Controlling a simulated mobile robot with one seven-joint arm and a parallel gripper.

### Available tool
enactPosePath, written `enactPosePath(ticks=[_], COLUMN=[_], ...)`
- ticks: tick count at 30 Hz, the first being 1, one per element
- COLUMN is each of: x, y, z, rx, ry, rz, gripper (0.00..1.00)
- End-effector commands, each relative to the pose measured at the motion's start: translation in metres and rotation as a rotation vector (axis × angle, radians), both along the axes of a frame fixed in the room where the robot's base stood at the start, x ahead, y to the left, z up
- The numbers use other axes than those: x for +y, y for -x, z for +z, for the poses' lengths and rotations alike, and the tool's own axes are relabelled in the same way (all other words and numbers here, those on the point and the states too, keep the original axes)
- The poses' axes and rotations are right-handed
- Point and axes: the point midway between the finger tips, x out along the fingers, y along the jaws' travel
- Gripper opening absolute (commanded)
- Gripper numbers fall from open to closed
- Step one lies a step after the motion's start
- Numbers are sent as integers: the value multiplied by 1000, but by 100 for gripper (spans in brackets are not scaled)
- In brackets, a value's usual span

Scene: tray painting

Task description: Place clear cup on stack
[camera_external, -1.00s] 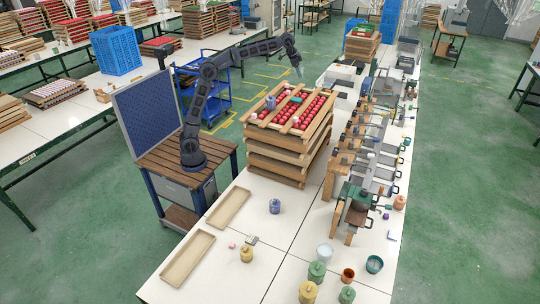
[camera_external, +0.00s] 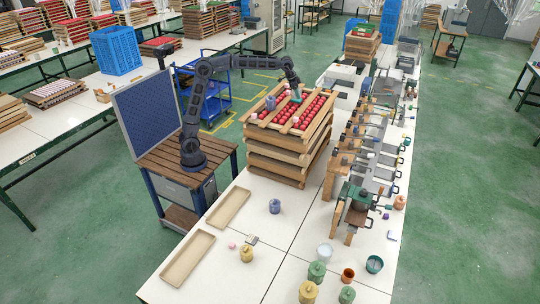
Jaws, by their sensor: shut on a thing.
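The stack (camera_external: 275,152) of wooden trays stands on the white table, with rows of red round pieces in its top tray. My gripper (camera_external: 297,93) is low over the far side of this top tray. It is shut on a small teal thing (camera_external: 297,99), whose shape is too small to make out.
A row of metal fixtures (camera_external: 372,160) runs along the table's right side. Green, yellow and brown pots (camera_external: 316,272) stand near the front. Two empty shallow trays (camera_external: 190,257) lie at the left edge. The table middle around (camera_external: 290,215) is mostly clear.

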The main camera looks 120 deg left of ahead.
Motion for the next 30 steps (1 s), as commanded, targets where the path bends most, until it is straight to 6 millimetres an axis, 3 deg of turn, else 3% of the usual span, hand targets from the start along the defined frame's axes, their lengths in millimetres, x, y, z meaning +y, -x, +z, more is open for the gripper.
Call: enactPosePath(ticks=[3, 9, 17, 24, 30], x=[0, 0, 0, 0, 0], y=[1, 0, 0, 0, 0], z=[-27, -58, -74, -102, -104], rx=[2, 1, 1, 1, -1], ry=[2, 2, 0, 1, 0], rz=[1, 1, 0, 0, 0], gripper=[27, 27, 27, 27, 27])
